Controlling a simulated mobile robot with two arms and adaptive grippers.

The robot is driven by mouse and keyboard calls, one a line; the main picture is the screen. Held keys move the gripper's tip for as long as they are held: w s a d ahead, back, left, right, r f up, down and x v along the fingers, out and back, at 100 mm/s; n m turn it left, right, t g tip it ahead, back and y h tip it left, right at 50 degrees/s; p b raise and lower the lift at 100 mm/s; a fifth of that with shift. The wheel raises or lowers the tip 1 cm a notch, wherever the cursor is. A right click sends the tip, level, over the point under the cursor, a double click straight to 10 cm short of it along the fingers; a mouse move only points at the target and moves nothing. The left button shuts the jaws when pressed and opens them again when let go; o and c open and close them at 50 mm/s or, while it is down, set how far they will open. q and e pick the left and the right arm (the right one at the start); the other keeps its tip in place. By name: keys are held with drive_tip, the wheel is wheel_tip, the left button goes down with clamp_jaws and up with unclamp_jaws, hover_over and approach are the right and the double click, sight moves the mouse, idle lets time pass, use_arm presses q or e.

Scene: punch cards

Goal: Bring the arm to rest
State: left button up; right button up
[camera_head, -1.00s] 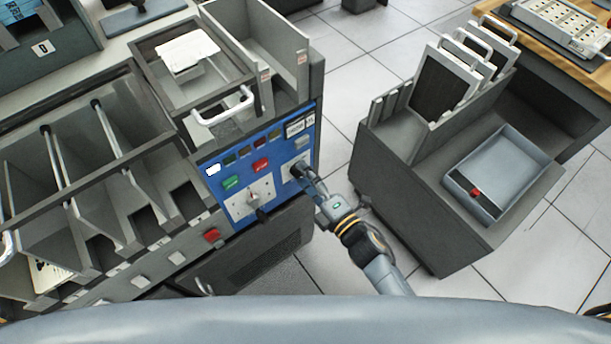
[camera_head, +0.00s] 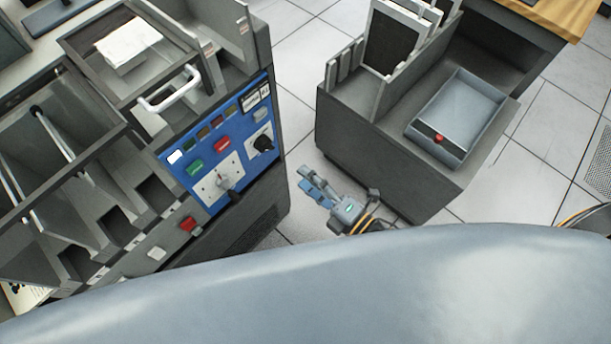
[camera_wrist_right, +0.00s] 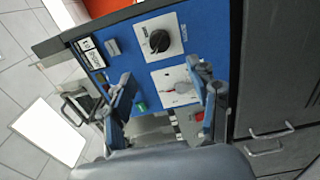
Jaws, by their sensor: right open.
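My right gripper (camera_head: 314,187) is open and empty in the head view. It is in the gap between the blue control panel (camera_head: 204,181) and the grey cabinet on the right, apart from both. In the right wrist view its two fingers (camera_wrist_right: 163,97) are spread, with the blue panel (camera_wrist_right: 206,32) beyond them. A black rotary knob (camera_head: 263,144) on a white plate shows on the panel; it also shows in the wrist view (camera_wrist_right: 159,41). My left gripper is not in view.
A grey cabinet (camera_head: 382,172) with a tray (camera_head: 463,108) and upright panels stands to the right. The card machine with open bins (camera_head: 60,150) and a handled lid (camera_head: 170,92) stands to the left. Tiled floor (camera_head: 301,62) lies between them.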

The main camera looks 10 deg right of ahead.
idle(0.3)
drive_tip(key=s+d+f+m+g+h+p, duration=0.1)
drive_tip(key=s+d+f+m+g+h, duration=0.2)
drive_tip(key=f, duration=0.5)
drive_tip(key=s+d+f+m+h, duration=0.1)
drive_tip(key=d+f+m+h, duration=0.1)
drive_tip(key=d+f+m, duration=0.4)
drive_tip(key=s+d+f+m+g+h+p, duration=0.1)
drive_tip(key=f+m+g+h, duration=0.15)
drive_tip(key=f, duration=0.65)
drive_tip(key=s+d+f+m+g+h, duration=0.1)
drive_tip(key=s+d+f+m+g, duration=0.1)
drive_tip(key=s, duration=0.6)
drive_tip(key=s+d+f+m+g+h+p, duration=0.1)
drive_tip(key=s+d+f+m+g, duration=0.1)
drive_tip(key=s+f+m, duration=0.3)
drive_tip(key=s+d+f+m+g+h+p, duration=0.1)
drive_tip(key=s+d+f+m+g, duration=0.1)
drive_tip(key=s+f+m+g, duration=0.2)
drive_tip(key=s+f, duration=0.3)
drive_tip(key=s, duration=0.4)
drive_tip(key=shift+f+m, duration=0.1)
drive_tip(key=shift+m, duration=0.15)
